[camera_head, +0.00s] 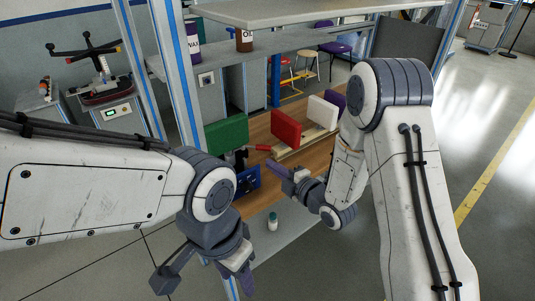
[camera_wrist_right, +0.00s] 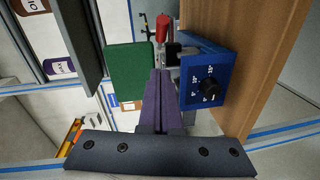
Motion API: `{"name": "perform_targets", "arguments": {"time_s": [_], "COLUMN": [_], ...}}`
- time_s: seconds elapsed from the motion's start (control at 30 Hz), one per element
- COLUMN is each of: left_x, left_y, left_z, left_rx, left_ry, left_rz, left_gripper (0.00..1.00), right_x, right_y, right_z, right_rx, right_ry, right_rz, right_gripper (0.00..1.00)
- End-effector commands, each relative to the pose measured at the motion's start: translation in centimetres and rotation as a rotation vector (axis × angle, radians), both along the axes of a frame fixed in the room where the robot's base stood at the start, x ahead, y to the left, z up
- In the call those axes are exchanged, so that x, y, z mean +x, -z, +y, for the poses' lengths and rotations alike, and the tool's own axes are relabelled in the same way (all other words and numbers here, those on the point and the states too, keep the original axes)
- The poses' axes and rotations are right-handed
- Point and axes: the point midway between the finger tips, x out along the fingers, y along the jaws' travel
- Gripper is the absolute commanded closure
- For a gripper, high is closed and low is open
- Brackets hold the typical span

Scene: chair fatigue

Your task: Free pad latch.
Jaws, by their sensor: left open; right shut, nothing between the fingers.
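A latch with a red handle (camera_head: 262,148) stands on the wooden bench behind a blue box; in the right wrist view the red handle (camera_wrist_right: 162,30) points up beyond my fingertips. A green pad (camera_head: 226,133) stands upright beside it and also shows in the right wrist view (camera_wrist_right: 129,72). My right gripper (camera_head: 272,168) is shut and empty, over the bench in front of the latch, apparently apart from it. In its wrist view the purple fingers (camera_wrist_right: 158,75) lie together between the green pad and the blue box. My left gripper (camera_head: 205,281) is open and empty, low in front of the bench.
The blue box (camera_head: 246,183) has a black knob (camera_wrist_right: 208,87) on its face. Red (camera_head: 286,128) and white (camera_head: 322,113) pads stand farther along the wooden bench top (camera_head: 262,193). A small bottle (camera_head: 273,221) stands on the lower shelf. A shelf (camera_head: 250,48) hangs above.

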Motion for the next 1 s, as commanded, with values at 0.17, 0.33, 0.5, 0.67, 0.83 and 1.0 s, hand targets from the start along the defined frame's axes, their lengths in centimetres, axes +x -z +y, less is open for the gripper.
{"name": "perform_targets", "arguments": {"time_s": [0.17,0.33,0.5,0.67,0.83,1.0], "left_x": [0.0,0.0,0.0,0.0,0.0,0.0], "left_y": [-1.9,-3.0,-3.3,-3.3,-3.3,-3.1], "left_z": [0.0,0.0,0.0,0.0,0.0,0.0], "left_rx": [0.0,0.0,0.001,0.001,0.001,0.001], "left_ry": [0.0,-0.001,-0.001,-0.001,-0.001,-0.001], "left_rz": [0.0,0.0,0.001,0.001,0.001,0.001], "left_gripper": [0.5,0.5,0.5,0.5,0.5,0.5], "right_x": [3.0,5.5,6.6,6.8,6.8,6.9], "right_y": [0.1,0.7,1.1,1.2,1.3,1.3], "right_z": [2.4,1.7,1.6,1.5,1.5,1.8], "right_rx": [0.001,0.0,0.0,0.001,0.001,0.0], "right_ry": [-0.003,0.003,0.001,0.001,0.001,-0.01], "right_rz": [0.0,0.001,0.001,0.001,0.001,-0.001], "right_gripper": [1.0,1.0,1.0,1.0,1.0,1.0]}}
